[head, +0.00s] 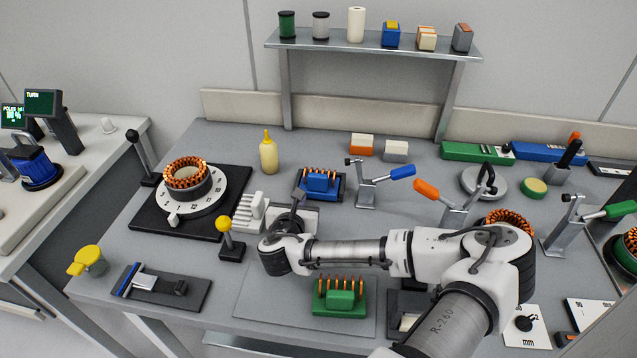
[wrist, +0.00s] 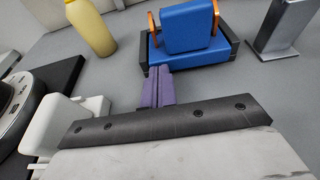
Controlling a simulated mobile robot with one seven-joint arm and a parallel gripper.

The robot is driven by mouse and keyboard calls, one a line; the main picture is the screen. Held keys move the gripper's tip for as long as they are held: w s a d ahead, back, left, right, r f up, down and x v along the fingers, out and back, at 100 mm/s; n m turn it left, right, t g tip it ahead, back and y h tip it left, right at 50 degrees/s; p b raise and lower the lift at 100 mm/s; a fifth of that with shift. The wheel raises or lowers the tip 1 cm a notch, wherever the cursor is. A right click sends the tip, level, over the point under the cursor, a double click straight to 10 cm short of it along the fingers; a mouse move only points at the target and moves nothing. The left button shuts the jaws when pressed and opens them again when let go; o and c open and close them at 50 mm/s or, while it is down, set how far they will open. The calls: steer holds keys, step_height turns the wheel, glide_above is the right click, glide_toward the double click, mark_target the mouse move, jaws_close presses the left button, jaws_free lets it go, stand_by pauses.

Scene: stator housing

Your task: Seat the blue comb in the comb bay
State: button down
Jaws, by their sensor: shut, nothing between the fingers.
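The blue comb (head: 320,181), a blue block with a row of orange prongs, sits on a dark-sided holder at the middle back of the bench. In the head view the wrist partly hides the gripper.
A yellow bottle (head: 268,152) stands left behind the holder, and a blue-handled clamp (head: 375,182) stands close on its right. A white toothed piece (head: 250,212) is left of my gripper. A green pronged block (head: 340,296) lies in front.

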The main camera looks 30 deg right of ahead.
steer(key=shift+w+d+r, duration=0.1)
steer(key=shift+w+d, duration=0.2)
steer(key=shift+w, duration=0.05)
stand_by(0.6)
steer(key=shift+s, duration=0.1)
steer(key=shift+s+a, duration=0.75)
steer(key=shift+s, duration=0.25)
steer(key=shift+s+a, duration=0.7)
steer(key=shift+s, duration=0.25)
